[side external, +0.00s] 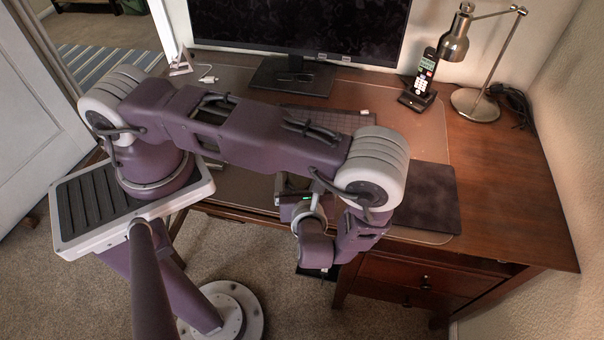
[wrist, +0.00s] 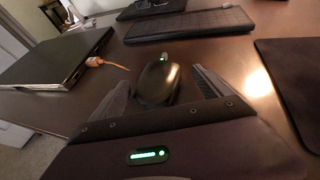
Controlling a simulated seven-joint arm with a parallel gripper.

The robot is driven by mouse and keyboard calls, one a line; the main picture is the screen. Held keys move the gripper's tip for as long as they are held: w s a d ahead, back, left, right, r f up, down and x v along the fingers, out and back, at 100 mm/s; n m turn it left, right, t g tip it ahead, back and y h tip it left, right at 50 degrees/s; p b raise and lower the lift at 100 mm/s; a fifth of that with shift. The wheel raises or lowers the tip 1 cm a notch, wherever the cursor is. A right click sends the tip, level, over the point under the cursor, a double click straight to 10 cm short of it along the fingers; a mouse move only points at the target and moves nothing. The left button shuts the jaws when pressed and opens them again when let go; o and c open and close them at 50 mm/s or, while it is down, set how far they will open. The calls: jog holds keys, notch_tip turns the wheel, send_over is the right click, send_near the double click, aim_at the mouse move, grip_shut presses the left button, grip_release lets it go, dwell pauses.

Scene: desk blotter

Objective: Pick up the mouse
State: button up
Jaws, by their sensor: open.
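The dark, rounded mouse (wrist: 158,84) is on the desk in the middle of the wrist view, with a small green light near its far end. My gripper (wrist: 163,76) is open, with one finger to the left of the mouse and one to the right. Gaps show between the mouse and both fingers. In the side external view, the mouse and fingertips are hidden behind my arm.
A keyboard (wrist: 190,25) lies beyond the mouse. A flat black device (wrist: 45,58) with an orange cable (wrist: 108,64) is at left, and a dark mat (wrist: 290,75) is at right. A monitor (side external: 300,28), phone (side external: 421,80) and lamp (side external: 457,42) stand at the back of the desk.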

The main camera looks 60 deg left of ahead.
jog(key=shift+x, duration=0.85)
jog(key=shift+r, duration=0.1)
jog(key=c, duration=1.7)
